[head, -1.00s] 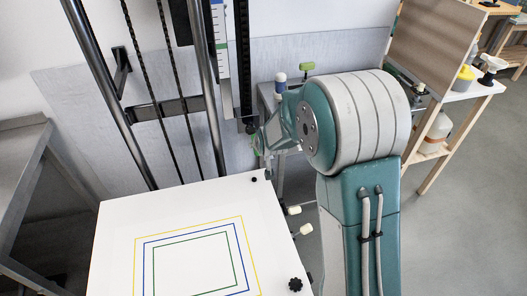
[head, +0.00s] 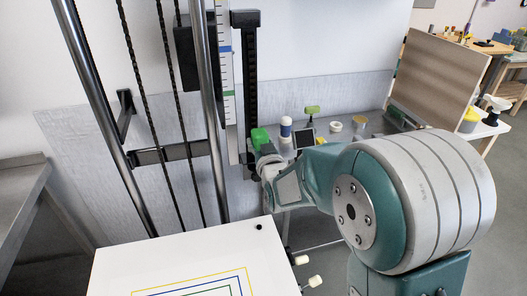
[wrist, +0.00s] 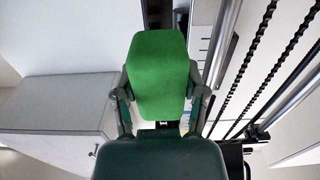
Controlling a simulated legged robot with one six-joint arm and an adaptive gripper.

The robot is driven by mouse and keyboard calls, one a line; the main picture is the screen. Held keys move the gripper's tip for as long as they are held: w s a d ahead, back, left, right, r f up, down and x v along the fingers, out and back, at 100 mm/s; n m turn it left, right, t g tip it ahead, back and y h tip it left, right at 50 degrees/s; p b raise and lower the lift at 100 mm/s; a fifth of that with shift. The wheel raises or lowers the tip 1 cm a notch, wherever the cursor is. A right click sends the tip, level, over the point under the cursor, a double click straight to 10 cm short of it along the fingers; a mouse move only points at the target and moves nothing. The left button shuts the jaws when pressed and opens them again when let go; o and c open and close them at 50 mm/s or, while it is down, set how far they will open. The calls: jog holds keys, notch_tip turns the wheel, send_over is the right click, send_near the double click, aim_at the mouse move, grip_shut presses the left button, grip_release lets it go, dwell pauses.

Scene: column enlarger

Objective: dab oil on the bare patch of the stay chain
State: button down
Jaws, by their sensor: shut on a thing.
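Two dark chains (head: 150,110) (head: 176,100) hang side by side between the chrome posts in the head view. Both also show at the right of the wrist view (wrist: 262,35) (wrist: 290,50). I cannot tell which is the stay chain, and no bare patch can be made out. My gripper (head: 262,150) is shut on a green block-like pad (wrist: 158,75), which stands up between the two fingers in the wrist view. The pad also shows in the head view (head: 259,138), right of the right post and clear of the chains.
A chrome post (head: 208,120) and a ruled scale (head: 225,90) stand between my gripper and the chains. The white baseboard (head: 180,260) lies below. A blue-capped bottle (head: 286,128) and a green-handled item (head: 312,110) stand behind my arm. A grey bench (head: 20,190) is at left.

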aim_at(247, 127)
jog(key=shift+d, duration=0.15)
jog(key=w, duration=0.2)
jog(key=w+a, duration=0.1)
jog(key=w, duration=0.2)
jog(key=shift+a, duration=0.1)
dwell(0.3)
jog(key=shift+r, duration=0.1)
dwell(0.7)
jog(key=shift+s+a+f, duration=0.2)
jog(key=shift+a+f, duration=0.55)
jog(key=shift+f, duration=0.1)
jog(key=shift+w+a, duration=0.15)
jog(key=shift+w, duration=0.75)
dwell(1.5)
